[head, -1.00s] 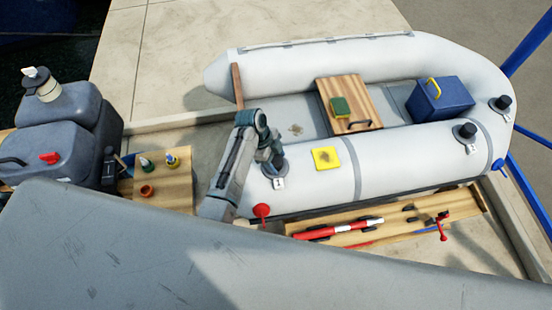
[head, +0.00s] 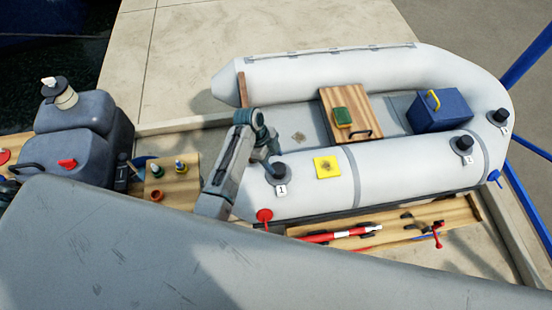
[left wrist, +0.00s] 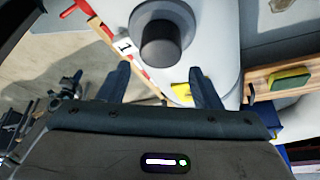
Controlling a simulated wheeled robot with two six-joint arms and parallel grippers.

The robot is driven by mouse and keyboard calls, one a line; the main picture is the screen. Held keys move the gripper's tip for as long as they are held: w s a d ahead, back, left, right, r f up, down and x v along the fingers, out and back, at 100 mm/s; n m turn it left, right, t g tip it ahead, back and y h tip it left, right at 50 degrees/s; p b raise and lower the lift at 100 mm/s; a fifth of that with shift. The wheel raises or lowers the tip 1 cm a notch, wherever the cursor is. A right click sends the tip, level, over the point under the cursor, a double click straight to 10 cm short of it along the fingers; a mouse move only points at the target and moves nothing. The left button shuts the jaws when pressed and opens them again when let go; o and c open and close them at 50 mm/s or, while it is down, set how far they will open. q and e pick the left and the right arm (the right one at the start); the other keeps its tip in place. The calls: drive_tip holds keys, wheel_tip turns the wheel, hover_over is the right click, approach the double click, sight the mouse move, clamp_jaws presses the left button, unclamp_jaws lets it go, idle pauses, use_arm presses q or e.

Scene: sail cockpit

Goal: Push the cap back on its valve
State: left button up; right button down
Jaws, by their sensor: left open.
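A black cap (head: 281,170) sits on the grey ring of the valve labelled 1, on the near white tube of the dinghy (head: 395,172). In the left wrist view the cap (left wrist: 163,38) shows upright above a wider dark grey base, just beyond my fingertips. I cannot tell whether it is fully seated. My left gripper (left wrist: 160,78) is open and empty, close to the cap and apart from it; in the head view it (head: 270,164) is at the cap's left side. My right gripper is out of view.
Two more capped valves (head: 465,143) (head: 500,117) are to the right. A yellow patch (head: 327,167) lies beside the cap, a red disc (head: 264,215) below. A wooden seat (head: 350,105), blue box (head: 438,108) and grey fuel tank (head: 75,150) stand around. A tray holds a red-white tube (head: 340,234).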

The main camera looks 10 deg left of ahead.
use_arm(q)
drive_tip(key=shift+p+v, duration=1.2)
drive_tip(key=shift+v, duration=1.5)
